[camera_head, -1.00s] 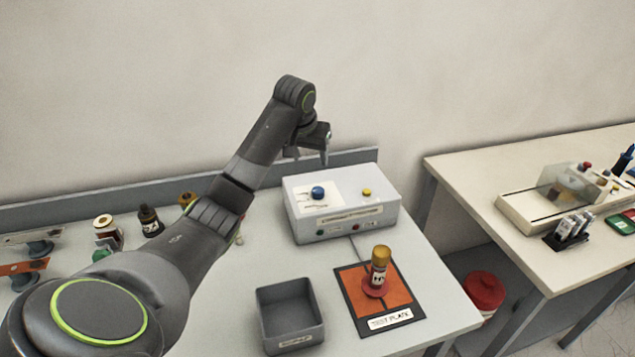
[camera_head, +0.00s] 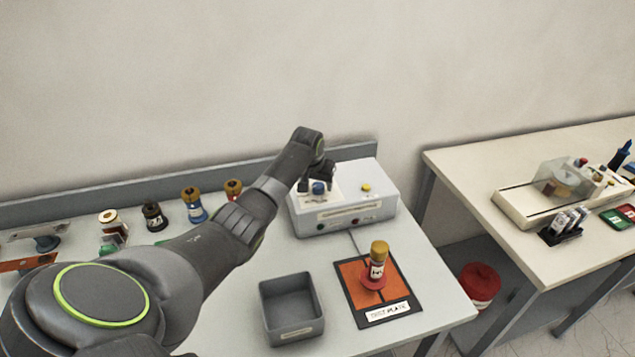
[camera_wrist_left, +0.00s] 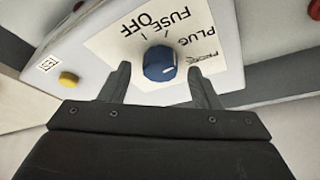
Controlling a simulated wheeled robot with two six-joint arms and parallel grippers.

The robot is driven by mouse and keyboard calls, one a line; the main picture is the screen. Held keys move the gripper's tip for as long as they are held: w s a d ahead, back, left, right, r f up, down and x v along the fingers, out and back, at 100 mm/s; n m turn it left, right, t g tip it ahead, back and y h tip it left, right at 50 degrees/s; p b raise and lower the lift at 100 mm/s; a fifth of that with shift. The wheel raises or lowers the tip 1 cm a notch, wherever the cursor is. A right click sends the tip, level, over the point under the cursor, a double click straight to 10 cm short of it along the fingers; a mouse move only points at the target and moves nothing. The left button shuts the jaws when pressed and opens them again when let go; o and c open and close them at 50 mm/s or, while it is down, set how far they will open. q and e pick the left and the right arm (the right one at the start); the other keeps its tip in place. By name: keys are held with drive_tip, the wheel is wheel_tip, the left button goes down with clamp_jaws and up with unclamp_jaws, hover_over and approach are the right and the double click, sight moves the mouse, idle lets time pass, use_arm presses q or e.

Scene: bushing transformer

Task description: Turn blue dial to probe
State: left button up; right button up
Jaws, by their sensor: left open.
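The blue dial (camera_head: 319,188) sits on top of a white box (camera_head: 345,219) at the back of the table. In the left wrist view the dial (camera_wrist_left: 160,64) carries a white pointer mark, with OFF, FUSE, PLUG and PROBE printed around it. Its pointer is towards the lower right there, on the side of PLUG and PROBE; I cannot tell exactly which word it marks. My left gripper (camera_wrist_left: 158,88) is open, with one finger on each side of the dial; contact is not clear. In the head view the gripper (camera_head: 317,184) is just above the box. My right gripper is not in view.
A yellow button (camera_head: 366,187) sits on the box, right of the dial. A grey tray (camera_head: 291,310) and an orange test plate (camera_head: 353,276) bearing a gold-topped bushing (camera_head: 378,262) lie in front. Several bushings stand left, partly behind my arm. The wall is close behind.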

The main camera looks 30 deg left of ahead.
use_arm(q)
drive_tip(key=shift+w+f, duration=0.1)
drive_tip(key=shift+f, duration=0.15)
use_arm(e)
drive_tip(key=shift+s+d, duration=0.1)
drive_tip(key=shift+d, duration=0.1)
use_arm(q)
drive_tip(key=c, duration=1)
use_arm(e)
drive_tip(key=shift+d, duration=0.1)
